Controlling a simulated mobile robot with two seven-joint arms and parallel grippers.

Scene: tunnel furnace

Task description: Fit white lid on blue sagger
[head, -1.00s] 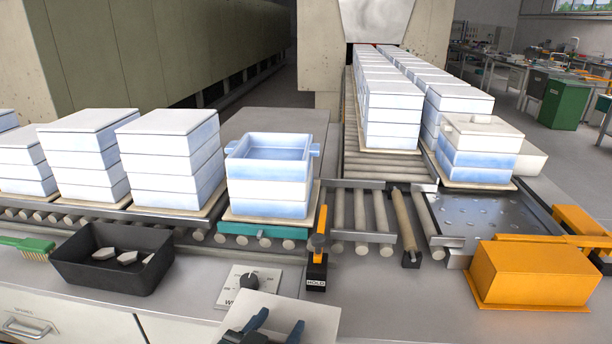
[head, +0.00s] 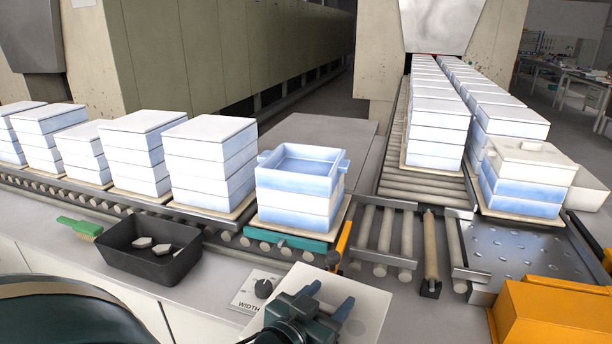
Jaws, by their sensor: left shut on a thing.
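The blue sagger (head: 300,186) is open at the top, with a lug on each side. My left gripper (head: 327,299) is at the bottom of the head view, in front of that stack and low. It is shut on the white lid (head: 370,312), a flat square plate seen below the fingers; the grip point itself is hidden. The lid is apart from the sagger. My right gripper is not in view.
Lidded stacks (head: 210,152) stand close on the left. At right, a stack carries a knobbed white lid (head: 530,153). An orange lever (head: 341,243), a width knob box (head: 257,290) and a black tray (head: 149,254) with pale pieces lie in front. An orange box (head: 550,315) is bottom right.

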